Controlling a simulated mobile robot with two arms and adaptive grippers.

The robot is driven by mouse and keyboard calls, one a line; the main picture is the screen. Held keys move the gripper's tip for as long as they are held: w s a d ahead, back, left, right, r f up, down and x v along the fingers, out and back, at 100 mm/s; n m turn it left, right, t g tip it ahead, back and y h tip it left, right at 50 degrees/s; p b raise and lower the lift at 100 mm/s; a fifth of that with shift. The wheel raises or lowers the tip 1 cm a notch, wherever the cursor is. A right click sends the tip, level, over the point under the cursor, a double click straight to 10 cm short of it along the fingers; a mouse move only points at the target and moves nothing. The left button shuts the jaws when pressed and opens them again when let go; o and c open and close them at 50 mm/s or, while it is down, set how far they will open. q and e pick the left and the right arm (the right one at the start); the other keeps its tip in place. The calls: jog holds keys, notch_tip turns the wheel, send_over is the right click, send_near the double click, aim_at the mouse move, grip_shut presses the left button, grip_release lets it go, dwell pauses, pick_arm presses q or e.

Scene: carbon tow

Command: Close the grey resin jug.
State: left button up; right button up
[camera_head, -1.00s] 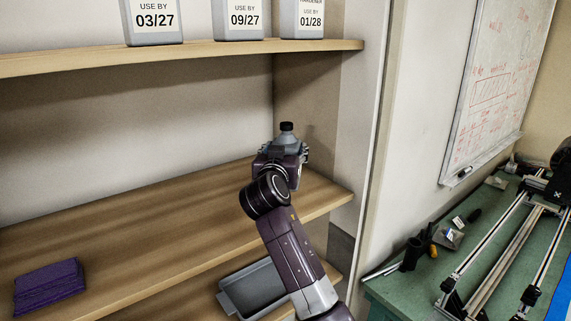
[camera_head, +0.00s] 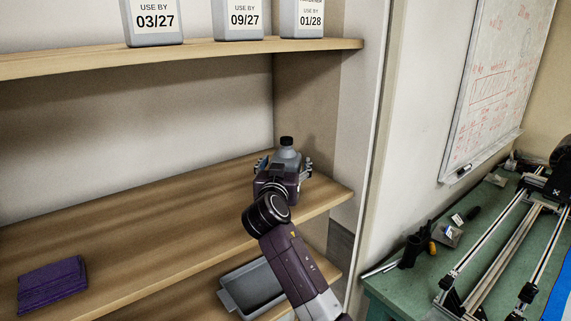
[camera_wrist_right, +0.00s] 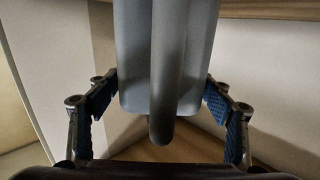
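The grey resin jug (camera_head: 286,158) is upright at the right end of the middle shelf, with a dark cap (camera_head: 286,141) on its neck. My right gripper (camera_head: 285,165) is at its near side with a finger out to either side. In the right wrist view the jug's grey body (camera_wrist_right: 130,55) and handle (camera_wrist_right: 165,70) fill the middle. The finger pads (camera_wrist_right: 158,100) are spread open beside it, with little gap. The gripper hides the jug's lower part in the head view. My left gripper is not in view.
Several grey jugs with use-by labels (camera_head: 240,20) stand on the upper shelf (camera_head: 190,52). A purple folded stack (camera_head: 52,285) lies on the middle shelf (camera_head: 140,225), otherwise mostly clear. A grey tray (camera_head: 252,288) sits below. A side panel (camera_head: 355,130) bounds the shelves at right.

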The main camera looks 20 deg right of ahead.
jog(key=shift+r, duration=0.2)
jog(key=f+b+v, duration=0.1)
jog(key=b+v, duration=0.2)
jog(key=v, duration=0.9)
jog(key=shift+r+b, duration=0.3)
jog(key=shift+r, duration=0.1)
